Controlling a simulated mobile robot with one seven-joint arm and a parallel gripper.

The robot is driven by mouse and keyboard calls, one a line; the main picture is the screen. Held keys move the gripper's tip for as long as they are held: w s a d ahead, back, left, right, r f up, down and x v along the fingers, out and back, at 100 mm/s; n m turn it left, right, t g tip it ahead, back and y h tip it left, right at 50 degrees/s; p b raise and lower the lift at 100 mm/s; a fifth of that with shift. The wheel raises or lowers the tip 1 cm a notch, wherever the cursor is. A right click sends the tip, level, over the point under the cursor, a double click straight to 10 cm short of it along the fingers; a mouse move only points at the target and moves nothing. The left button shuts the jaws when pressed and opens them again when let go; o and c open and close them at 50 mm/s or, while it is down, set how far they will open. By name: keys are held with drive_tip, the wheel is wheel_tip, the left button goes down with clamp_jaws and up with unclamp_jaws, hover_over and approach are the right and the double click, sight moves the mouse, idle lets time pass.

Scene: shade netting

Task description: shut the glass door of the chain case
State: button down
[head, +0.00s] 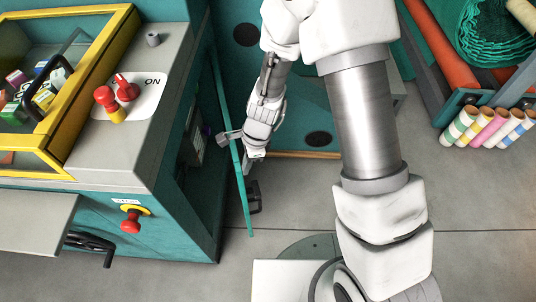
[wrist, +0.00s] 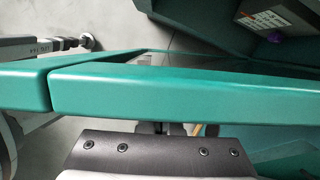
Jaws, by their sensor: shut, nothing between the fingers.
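The chain case's door (head: 241,180) stands open, seen nearly edge-on as a narrow teal panel at the right of the teal machine. Its glass is hard to make out. A dark handle (head: 255,197) is on its right face. My gripper (head: 256,153) is shut and empty, close to the door's right face; I cannot tell whether it touches. In the wrist view the door's teal edge (wrist: 180,92) crosses the middle, just beyond the dark gripper body; the fingertips are not clear there.
The case's dark opening (head: 192,150) lies left of the door. A grey metal fitting (head: 228,137) sits between them. A red stop knob (head: 131,222) and a black lever handle (head: 90,245) are on the machine's front. Grey floor is free below the door.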

drive_tip(key=s+a+m+p, duration=0.1)
drive_tip(key=s+a+m, duration=0.1)
drive_tip(key=a, duration=0.5)
drive_tip(key=shift+a+t+p, duration=0.3)
drive_tip(key=shift+p, duration=0.1)
drive_tip(key=shift+w+d, duration=0.1)
